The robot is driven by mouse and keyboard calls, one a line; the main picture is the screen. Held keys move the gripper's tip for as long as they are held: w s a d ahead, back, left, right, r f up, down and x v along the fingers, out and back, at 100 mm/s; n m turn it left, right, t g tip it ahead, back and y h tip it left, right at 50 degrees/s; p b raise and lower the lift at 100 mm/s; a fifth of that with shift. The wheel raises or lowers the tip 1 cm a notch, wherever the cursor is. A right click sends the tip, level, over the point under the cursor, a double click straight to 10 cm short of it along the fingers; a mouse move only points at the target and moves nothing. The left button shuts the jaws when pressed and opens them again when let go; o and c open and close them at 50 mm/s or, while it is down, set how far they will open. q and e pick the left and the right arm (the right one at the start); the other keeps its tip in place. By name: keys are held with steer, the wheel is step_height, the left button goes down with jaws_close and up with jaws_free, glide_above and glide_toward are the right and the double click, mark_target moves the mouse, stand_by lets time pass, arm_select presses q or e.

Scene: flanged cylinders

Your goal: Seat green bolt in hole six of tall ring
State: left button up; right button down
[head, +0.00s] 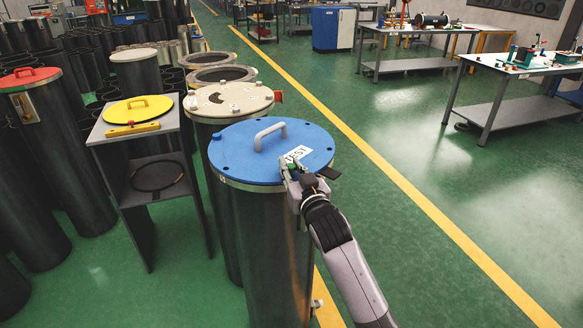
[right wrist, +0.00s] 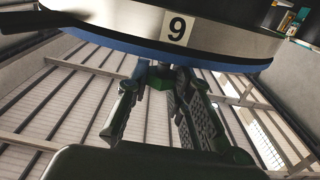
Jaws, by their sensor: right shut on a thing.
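My right gripper (head: 294,178) is at the near right edge of the blue lid (head: 238,158) on a tall dark cylinder (head: 262,255). It is shut on the green bolt (head: 294,173), of which only a little green shows. In the right wrist view the fingers (right wrist: 160,100) close around the green bolt (right wrist: 169,102), just beside a blue edge and a metal rim (right wrist: 110,15) with a "9" label. The bolt's shank and hole six cannot be made out. A white printed label lies on the lid. My left gripper is not in view.
A cream-topped cylinder (head: 222,99) stands behind the blue one. A grey stand (head: 118,133) with a yellow lid (head: 137,108) is at left, near a red-lidded cylinder (head: 28,77). Work tables (head: 500,68) stand far right. The green floor (head: 440,175) at right is clear.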

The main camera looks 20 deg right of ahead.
steer(key=shift+f, duration=0.5)
steer(key=shift+s+f+b, duration=0.1)
steer(key=shift+f+b, duration=0.3)
steer(key=shift+f, duration=0.15)
steer(key=shift+r, duration=0.1)
steer(key=shift+r+p, duration=0.2)
steer(key=shift+p, duration=0.25)
steer(key=shift+r+p, duration=0.1)
steer(key=shift+p, duration=0.5)
stand_by(1.2)
